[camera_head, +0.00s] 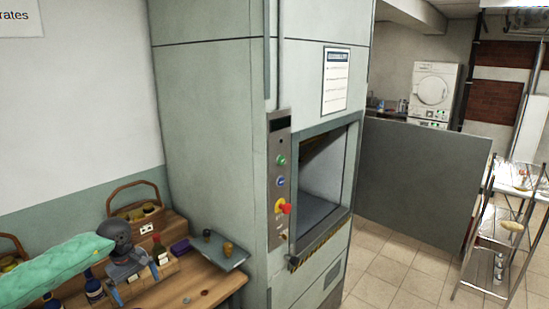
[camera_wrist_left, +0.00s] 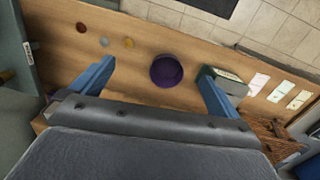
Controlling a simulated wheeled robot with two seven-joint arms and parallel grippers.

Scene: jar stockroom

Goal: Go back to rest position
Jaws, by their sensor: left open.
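My left gripper (camera_head: 137,288) is over the wooden bench at the lower left of the head view, with its arm in a green padded sleeve. Its two blue fingers are spread apart in the left wrist view (camera_wrist_left: 155,73), with nothing held between them. A dark purple round thing (camera_wrist_left: 166,70) shows beyond the gap between the fingers; I cannot tell its height or distance. My right gripper is in neither view.
The bench (camera_head: 205,285) holds a wicker basket (camera_head: 112,212), a red-capped bottle (camera_head: 158,246), a purple item (camera_head: 181,246) and a grey tray (camera_head: 232,262) with two small jars. A tall cabinet (camera_head: 210,120) with an open hatch stands right of it.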

